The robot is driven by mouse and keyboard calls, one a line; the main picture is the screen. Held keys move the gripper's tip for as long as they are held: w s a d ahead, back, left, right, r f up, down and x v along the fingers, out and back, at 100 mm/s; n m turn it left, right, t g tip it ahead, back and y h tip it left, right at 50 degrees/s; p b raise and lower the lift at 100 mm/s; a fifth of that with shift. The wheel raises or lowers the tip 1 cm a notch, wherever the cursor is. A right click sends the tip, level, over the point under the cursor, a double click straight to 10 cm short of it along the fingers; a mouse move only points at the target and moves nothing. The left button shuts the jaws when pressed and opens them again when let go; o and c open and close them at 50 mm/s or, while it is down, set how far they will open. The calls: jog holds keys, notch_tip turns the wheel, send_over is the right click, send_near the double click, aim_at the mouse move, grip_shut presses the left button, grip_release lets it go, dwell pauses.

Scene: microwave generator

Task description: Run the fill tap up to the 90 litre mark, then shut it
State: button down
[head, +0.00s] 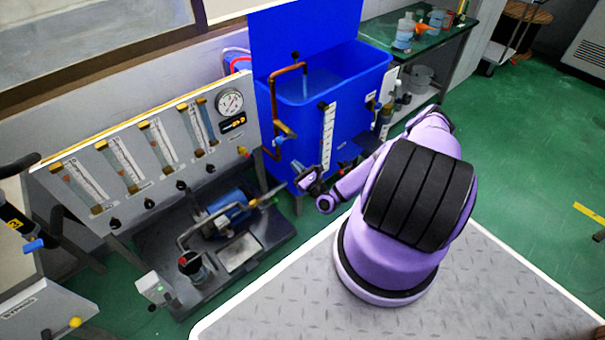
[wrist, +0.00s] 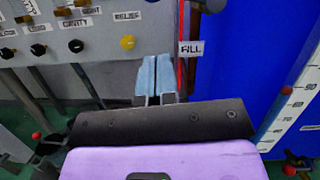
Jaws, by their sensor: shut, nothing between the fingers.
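The blue tank (head: 352,95) stands at the centre back in the head view. A copper fill pipe (head: 274,105) runs up its left side and over the rim. A pale streak shows inside below the spout; I cannot tell if it is running water. The fill tap on this pipe seems to have a blue handle (head: 279,140); its setting is unclear. A white litre scale (head: 328,140) is on the tank front and also shows in the wrist view (wrist: 292,108); the level is not readable. My gripper (wrist: 158,62) is shut and empty, just left of the FILL label (wrist: 191,48), apparently touching nothing.
A grey panel (head: 165,150) with flow tubes, a gauge (head: 229,102) and several knobs stands left of the tank. A blue pump (head: 228,207) sits on a dark base below it. A green bench (head: 425,40) is behind right. Green floor is open at right.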

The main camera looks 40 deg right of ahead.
aim_at(286, 139)
jog(key=w+r, duration=0.4)
jog(key=w, duration=0.1)
jog(key=shift+a+r, duration=0.25)
jog(key=shift+a, duration=0.05)
jog(key=shift+w+r, duration=0.25)
jog(key=shift+r, duration=0.35)
